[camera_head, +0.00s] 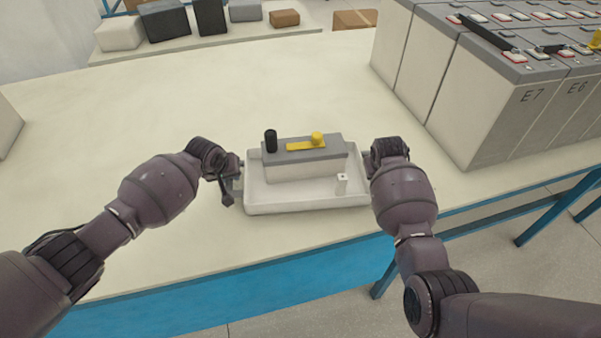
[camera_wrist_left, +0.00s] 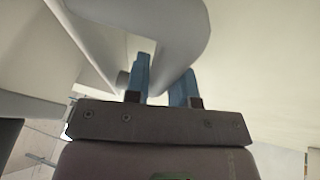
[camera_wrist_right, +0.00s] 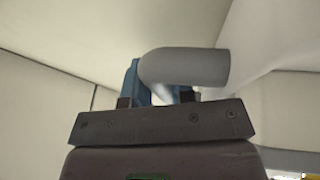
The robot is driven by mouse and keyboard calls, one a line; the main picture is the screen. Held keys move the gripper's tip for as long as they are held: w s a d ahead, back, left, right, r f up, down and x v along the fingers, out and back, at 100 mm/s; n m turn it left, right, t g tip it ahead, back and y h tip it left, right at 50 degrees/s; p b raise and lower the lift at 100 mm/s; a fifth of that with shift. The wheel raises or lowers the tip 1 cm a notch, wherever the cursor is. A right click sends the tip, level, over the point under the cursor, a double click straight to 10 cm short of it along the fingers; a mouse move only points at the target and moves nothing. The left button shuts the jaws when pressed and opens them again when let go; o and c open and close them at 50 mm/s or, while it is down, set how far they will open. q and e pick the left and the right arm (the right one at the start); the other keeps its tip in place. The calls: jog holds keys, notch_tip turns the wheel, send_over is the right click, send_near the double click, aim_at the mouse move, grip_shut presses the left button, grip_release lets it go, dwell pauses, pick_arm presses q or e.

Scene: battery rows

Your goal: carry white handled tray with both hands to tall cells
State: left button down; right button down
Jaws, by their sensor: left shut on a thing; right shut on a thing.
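The white handled tray (camera_head: 305,204) is in the middle of the head view, over the near part of the cream table. In it are a grey-topped block (camera_head: 305,165) with a black post and a yellow piece on top, and a small white piece (camera_head: 342,183). My left gripper (camera_head: 236,180) is shut on the tray's left handle, a pale bar (camera_wrist_left: 175,50) between its blue fingers. My right gripper (camera_head: 368,168) is shut on the right handle (camera_wrist_right: 185,67). The tall cells (camera_head: 495,115), marked E7 and E6, stand at the right. I cannot tell whether the tray touches the table.
The cream table (camera_head: 110,130) is clear to the left of the tray and behind it. Grey, black and brown boxes (camera_head: 165,20) stand on a surface at the back left. A pale object (camera_head: 8,125) is at the left edge. The table's blue front edge (camera_head: 220,290) is near me.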

pick_arm(q)
jog(key=shift+f+b, duration=0.3)
jog(key=shift+f, duration=0.2)
pick_arm(e)
jog(key=shift+f, duration=0.45)
pick_arm(q)
jog(key=c, duration=1)
grip_release()
pick_arm(e)
jog(key=c, duration=1)
grip_release()
pick_arm(q)
jog(key=shift+o, duration=0.2)
jog(key=shift+r, duration=0.1)
pick_arm(e)
jog(key=shift+o, duration=0.2)
pick_arm(q)
jog(key=v, duration=1.2)
pick_arm(e)
jog(key=v, duration=1.2)
pick_arm(q)
jog(key=s+a+p, duration=0.1)
jog(key=a+p, duration=0.2)
jog(key=a, duration=0.3)
jog(key=shift+s, duration=0.2)
pick_arm(e)
jog(key=shift+r, duration=1.65)
